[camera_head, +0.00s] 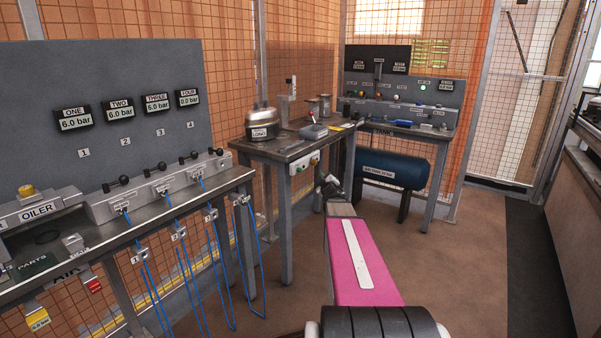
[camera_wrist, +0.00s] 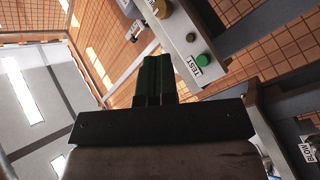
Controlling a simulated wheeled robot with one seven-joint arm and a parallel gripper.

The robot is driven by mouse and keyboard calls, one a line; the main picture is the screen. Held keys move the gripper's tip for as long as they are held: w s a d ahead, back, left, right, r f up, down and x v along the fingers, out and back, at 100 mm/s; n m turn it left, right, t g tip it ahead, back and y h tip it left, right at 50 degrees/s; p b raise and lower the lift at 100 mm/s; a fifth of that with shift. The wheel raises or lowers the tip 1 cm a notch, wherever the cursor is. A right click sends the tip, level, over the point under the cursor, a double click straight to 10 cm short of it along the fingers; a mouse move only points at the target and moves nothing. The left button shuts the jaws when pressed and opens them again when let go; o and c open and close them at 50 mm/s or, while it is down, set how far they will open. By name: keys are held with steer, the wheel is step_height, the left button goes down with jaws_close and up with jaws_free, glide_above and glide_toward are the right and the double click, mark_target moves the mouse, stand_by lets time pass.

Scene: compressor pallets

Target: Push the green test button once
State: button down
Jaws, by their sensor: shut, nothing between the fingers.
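The green test button (camera_wrist: 203,60) sticks out from a pale control box (camera_wrist: 180,30) in the wrist view, beside a white label reading TEST. In the head view the box (camera_head: 304,162) hangs at the front edge of the middle table, its buttons too small to tell apart surely. My gripper (camera_wrist: 154,62) has its dark fingers together and empty, in the wrist view pointing up the picture, left of the test button and apart from it. In the head view my gripper (camera_head: 327,185) is low, just right of and below the box, partly hidden by my arm.
The middle table (camera_head: 290,148) carries a pot (camera_head: 263,122). A blue tank (camera_head: 393,168) stands behind on the right. The floor right of my arm is clear.

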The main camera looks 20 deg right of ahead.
steer(key=w+a, duration=0.4)
steer(key=w, duration=0.2)
steer(key=shift+w+a, duration=0.15)
steer(key=shift+a, duration=0.25)
steer(key=shift+w+a, duration=0.1)
stand_by(1.8)
steer(key=shift+w+a, duration=0.2)
steer(key=shift+w, duration=0.05)
steer(key=shift+w+a, duration=0.3)
steer(key=shift+w, duration=0.1)
stand_by(0.9)
steer(key=shift+s+d, duration=0.1)
steer(key=shift+s, duration=0.05)
stand_by(0.3)
steer(key=shift+s+d, duration=0.45)
steer(key=shift+s, duration=0.15)
steer(key=s+d, duration=0.1)
steer(key=s, duration=0.1)
steer(key=s+d, duration=0.2)
stand_by(0.5)
